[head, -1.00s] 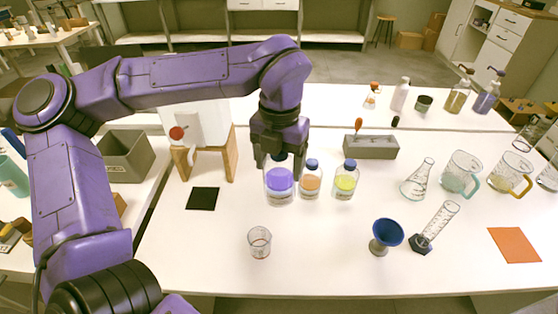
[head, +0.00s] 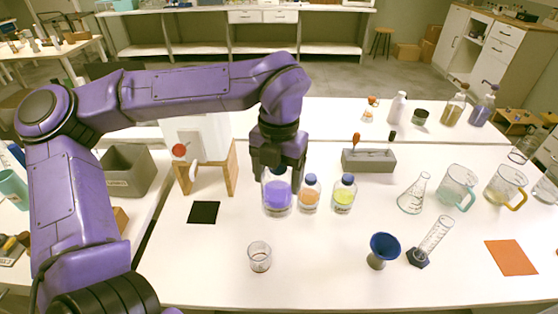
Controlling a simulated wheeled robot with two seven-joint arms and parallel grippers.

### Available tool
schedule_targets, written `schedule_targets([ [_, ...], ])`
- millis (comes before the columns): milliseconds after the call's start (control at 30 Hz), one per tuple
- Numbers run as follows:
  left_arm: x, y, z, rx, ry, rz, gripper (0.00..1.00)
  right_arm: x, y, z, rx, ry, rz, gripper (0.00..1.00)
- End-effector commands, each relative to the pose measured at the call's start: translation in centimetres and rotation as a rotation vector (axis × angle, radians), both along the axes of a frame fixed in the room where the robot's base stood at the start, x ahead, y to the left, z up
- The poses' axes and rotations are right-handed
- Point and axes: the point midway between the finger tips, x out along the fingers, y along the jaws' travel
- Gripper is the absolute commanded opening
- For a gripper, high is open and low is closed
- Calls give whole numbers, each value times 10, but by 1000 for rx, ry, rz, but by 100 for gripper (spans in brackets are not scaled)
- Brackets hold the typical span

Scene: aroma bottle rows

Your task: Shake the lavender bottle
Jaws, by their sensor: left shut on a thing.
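The lavender bottle (head: 278,195) is clear glass with purple liquid, at the left end of a short row on the white table. My left gripper (head: 278,165) points down from above and is shut on its top, hiding most of the cap. The bottle looks upright; I cannot tell whether its base touches the table. Just right of it stand a blue-capped bottle with orange liquid (head: 309,196) and one with yellow-green liquid (head: 343,197). My right gripper is not in view.
A small beaker (head: 260,257) stands in front, a black square (head: 203,212) lies to the left. A white device on wooden legs (head: 231,172) stands behind left, a grey block (head: 369,161) behind right. A blue funnel (head: 384,247), a cylinder and other glassware stand to the right.

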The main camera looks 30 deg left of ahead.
Motion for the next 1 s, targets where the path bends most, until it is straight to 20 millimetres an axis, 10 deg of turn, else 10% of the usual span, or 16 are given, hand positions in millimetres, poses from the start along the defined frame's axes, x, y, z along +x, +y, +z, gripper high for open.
schedule_targets([
  [100,4,-2,72,-5,-34,5,0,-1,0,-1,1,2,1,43],
  [200,2,-1,4,-7,-17,-2,0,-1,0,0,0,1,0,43],
  [300,4,-2,72,-5,-35,5,0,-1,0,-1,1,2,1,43],
  [400,2,-1,2,-8,-15,-2,0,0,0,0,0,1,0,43],
  [1000,9,-3,1,-5,-22,-168,0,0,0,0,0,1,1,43],
])
